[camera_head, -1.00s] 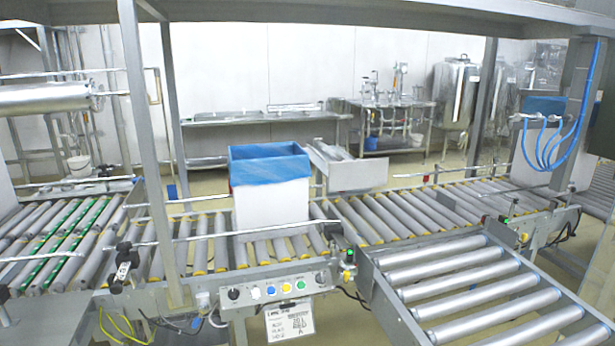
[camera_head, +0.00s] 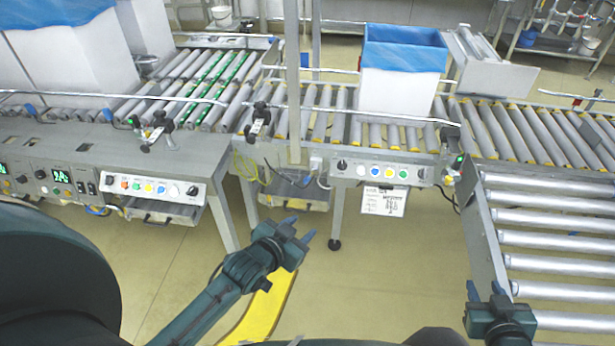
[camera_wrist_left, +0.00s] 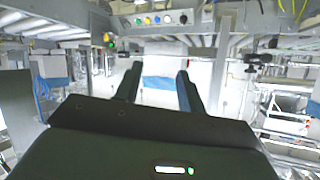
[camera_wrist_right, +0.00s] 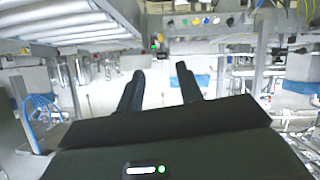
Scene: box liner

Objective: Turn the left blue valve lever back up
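Two small blue lever-like parts sit along the front edge of the left conveyor in the head view: a left one (camera_head: 31,110) and a right one (camera_head: 107,115). They are too small to tell their exact angle. My left gripper (camera_head: 300,229) is open and empty, over the floor in front of the conveyors, well to the right of and apart from both blue parts. My right gripper (camera_head: 485,291) is open and empty beside the silver roller conveyor. The left wrist view shows the open left fingers (camera_wrist_left: 156,86), and the right wrist view the open right fingers (camera_wrist_right: 160,76).
A control panel with colored buttons (camera_head: 155,188) fronts the left conveyor; another (camera_head: 383,170) is at the middle one. A white box with a blue liner (camera_head: 400,85) stands on the middle rollers. A yellow strip (camera_head: 262,308) lies on the floor. The floor between is clear.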

